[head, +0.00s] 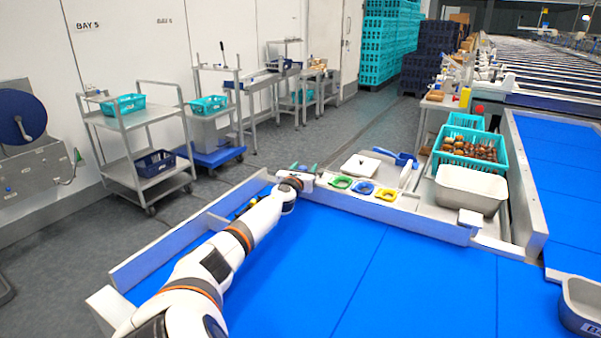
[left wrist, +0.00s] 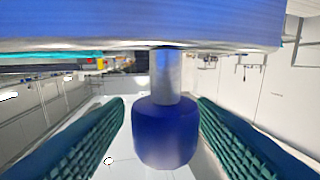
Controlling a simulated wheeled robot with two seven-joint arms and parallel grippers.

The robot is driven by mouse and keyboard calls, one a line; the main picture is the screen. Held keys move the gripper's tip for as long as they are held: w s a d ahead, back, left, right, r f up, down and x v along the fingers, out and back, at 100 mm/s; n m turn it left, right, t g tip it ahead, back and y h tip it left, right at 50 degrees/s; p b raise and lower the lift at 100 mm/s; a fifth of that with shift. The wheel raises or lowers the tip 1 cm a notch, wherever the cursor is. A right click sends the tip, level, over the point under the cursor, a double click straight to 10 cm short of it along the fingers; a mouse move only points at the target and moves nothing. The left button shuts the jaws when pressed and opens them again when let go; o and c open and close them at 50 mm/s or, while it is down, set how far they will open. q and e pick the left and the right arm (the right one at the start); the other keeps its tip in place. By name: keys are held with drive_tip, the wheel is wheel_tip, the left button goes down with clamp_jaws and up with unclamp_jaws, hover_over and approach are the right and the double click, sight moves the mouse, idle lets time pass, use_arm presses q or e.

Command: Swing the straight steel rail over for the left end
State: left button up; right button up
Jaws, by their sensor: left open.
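A straight steel rail (head: 400,215) runs along the far edge of the blue belt, with pale blocks near both ends. I cannot tell for certain that this is the rail that swings. My left arm reaches over the belt, and my left gripper (head: 303,168) is at this rail's left end, its green fingers pointing away. In the left wrist view, its ribbed teal fingers are open on either side of a blue knob (left wrist: 166,132) on a short steel post (left wrist: 167,76). A gap shows on both sides of the knob. The arm hides the knob in the head view. My right gripper is not in view.
Green, blue and yellow rings (head: 363,188) lie on the ledge beyond the rail. A teal crate of dates (head: 444,166) and a steel tub (head: 471,190) stand right of them. A grey tray (head: 580,309) is at lower right. The middle of the blue belt (head: 420,285) is clear.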

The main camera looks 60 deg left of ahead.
use_arm(q)
drive_tip(key=shift+s+d+p, duration=0.35)
drive_tip(key=shift+s+d, duration=0.05)
drive_tip(key=shift+s, duration=0.15)
drive_tip(key=p+v, duration=0.2)
drive_tip(key=v, duration=0.8)
drive_tip(key=shift+d, duration=0.15)
